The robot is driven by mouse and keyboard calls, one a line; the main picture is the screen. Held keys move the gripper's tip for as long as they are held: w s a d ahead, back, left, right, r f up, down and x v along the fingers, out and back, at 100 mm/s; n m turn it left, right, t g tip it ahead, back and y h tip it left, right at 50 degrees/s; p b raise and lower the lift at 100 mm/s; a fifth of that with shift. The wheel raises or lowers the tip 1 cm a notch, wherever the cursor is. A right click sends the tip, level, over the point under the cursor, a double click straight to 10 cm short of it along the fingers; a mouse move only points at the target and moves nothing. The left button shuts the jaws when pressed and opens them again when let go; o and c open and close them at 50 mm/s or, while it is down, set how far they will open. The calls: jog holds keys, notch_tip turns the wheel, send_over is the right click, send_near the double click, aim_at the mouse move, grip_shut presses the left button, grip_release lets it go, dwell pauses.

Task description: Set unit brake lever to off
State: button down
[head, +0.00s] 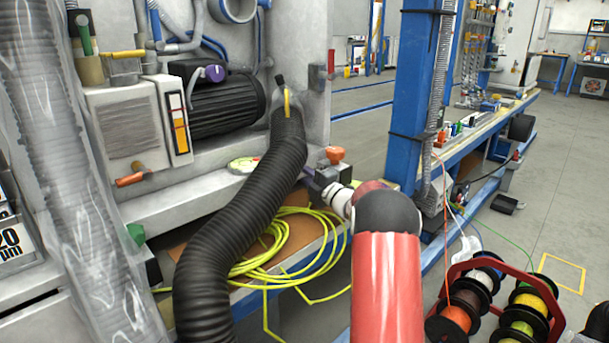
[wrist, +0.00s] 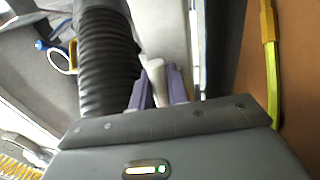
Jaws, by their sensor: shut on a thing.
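My gripper (head: 310,175) reaches in from the right to the front ledge of the machine, just right of the thick black ribbed hose. In the wrist view its purple fingers (wrist: 160,90) are closed around a narrow pale piece (wrist: 154,73). This looks like the brake lever, but only its upper part shows between the fingers. In the head view the held piece is hidden by the hose and my gripper. No marking for off can be read. An orange knob (head: 334,154) sits just behind and above my gripper.
The black ribbed hose (head: 245,222) runs close to the left of my gripper. Coiled yellow cable (head: 280,240) lies below it on the lower shelf. A blue post (head: 418,90) stands to the right, and cable spools (head: 490,305) are at the lower right.

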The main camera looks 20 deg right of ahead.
jog(key=m+p, duration=0.1)
jog(key=p, duration=0.2)
jog(key=shift+m, duration=0.3)
jog(key=shift+f+m+h+p, duration=0.35)
jog(key=shift+m+h+p, duration=0.15)
jog(key=shift+m+p, duration=0.35)
jog(key=shift+a+f+m, duration=0.1)
jog(key=shift+f+m, duration=0.15)
jog(key=shift+f, duration=0.1)
jog(key=c, duration=1.7)
grip_release()
